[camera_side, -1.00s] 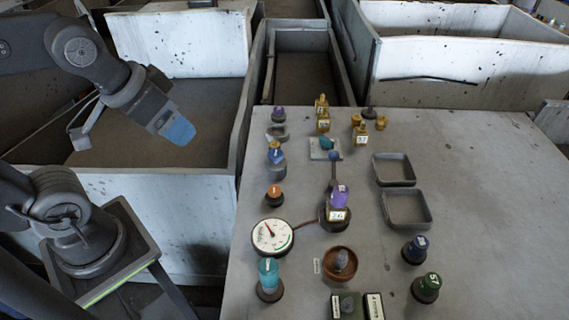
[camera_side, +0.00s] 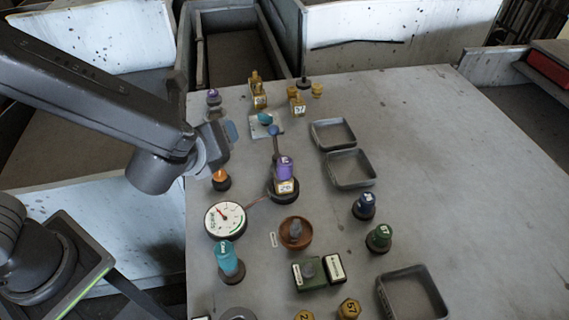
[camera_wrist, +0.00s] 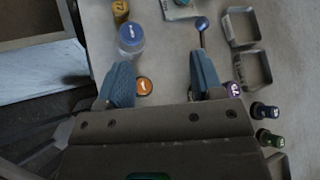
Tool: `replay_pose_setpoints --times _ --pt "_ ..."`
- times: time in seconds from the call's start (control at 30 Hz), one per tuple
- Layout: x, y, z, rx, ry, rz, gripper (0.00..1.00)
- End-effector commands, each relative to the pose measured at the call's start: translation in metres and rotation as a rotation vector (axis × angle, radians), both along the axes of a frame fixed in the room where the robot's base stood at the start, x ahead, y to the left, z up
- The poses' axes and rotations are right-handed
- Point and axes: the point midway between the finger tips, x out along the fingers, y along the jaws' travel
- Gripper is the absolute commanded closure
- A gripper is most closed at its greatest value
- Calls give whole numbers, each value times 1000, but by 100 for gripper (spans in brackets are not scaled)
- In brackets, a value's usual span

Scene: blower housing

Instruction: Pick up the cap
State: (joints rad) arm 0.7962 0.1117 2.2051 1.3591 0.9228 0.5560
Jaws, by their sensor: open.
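Several capped parts stand on the grey table, and I cannot tell which one is the cap meant. A clear bottle with a blue cap (camera_wrist: 131,34) stands just ahead of my gripper (camera_wrist: 161,62) in the wrist view; the gripper hides it in the side view. A low orange-capped part (camera_side: 221,179) is near the table's left edge. In the wrist view its orange top (camera_wrist: 144,86) shows between my fingers, close to the left one. My gripper is open and empty, above the table's left side.
A dial gauge (camera_side: 225,220) and a teal-capped part (camera_side: 228,259) stand nearer the front. A blue-balled lever (camera_wrist: 202,26) rises ahead of my right finger. Two empty trays (camera_side: 350,168) lie right of centre. The table's right side is clear.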

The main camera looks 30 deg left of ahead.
Motion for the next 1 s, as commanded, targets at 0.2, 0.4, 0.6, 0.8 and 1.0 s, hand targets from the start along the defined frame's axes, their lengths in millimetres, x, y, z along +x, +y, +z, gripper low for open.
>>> replay_pose_setpoints --times 0.2,0.4,0.6,0.8,1.0 --pt "6 -89 -27 355 -62 -473 39" --pt "11 -112 -35 440 -88 -585 39" --pt "28 -111 -42 440 -88 -583 39" --pt "58 -110 -55 438 -87 -581 39" --pt "74 -111 -61 436 -89 -582 39"
